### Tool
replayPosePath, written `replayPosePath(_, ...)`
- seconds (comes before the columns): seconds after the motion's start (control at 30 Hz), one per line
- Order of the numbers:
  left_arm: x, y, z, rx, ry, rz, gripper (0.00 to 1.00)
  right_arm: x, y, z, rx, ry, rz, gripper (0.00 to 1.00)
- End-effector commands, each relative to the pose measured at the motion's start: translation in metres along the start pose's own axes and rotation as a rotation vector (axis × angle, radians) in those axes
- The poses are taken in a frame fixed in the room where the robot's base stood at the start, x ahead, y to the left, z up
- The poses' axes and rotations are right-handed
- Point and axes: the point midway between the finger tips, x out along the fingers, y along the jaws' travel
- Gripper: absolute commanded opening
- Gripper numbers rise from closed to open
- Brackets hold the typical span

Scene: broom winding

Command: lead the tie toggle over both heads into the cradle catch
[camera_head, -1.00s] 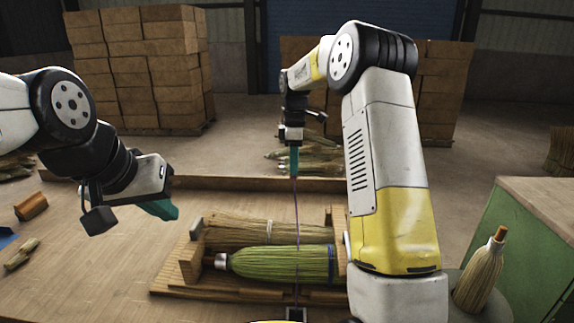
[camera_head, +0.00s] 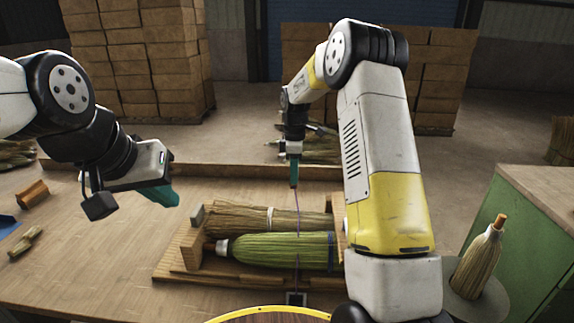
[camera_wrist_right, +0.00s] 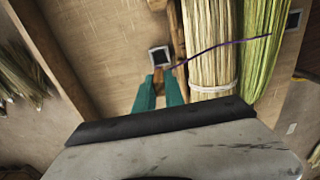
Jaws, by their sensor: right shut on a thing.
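A tan broom head (camera_head: 250,217) and a green broom head (camera_head: 280,250) lie side by side in the wooden cradle (camera_head: 188,245). A thin purple cord (camera_head: 298,222) rises from a dark square fitting (camera_head: 296,298) at the front, across both heads, to my right gripper (camera_head: 294,184). In the right wrist view, the fingertips (camera_wrist_right: 160,76) are close to a dark square catch (camera_wrist_right: 160,57) beside the tan head (camera_wrist_right: 210,50). My left gripper (camera_head: 165,195) hangs empty left of the cradle; its opening is unclear.
A raised wooden edge (camera_head: 230,171) runs along the bench's back. A broom head with a wooden tip (camera_head: 480,258) stands at right near a green cabinet (camera_head: 535,240). An orange-brown block (camera_head: 32,193) lies at left.

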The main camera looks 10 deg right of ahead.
Motion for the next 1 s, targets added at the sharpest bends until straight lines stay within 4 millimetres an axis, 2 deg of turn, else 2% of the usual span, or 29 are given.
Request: replayPosePath(1.0,0.000,0.000,0.000,0.000,0.000,0.000,0.00,0.082,0.000,0.000,0.000,0.000,-0.001,0.00)
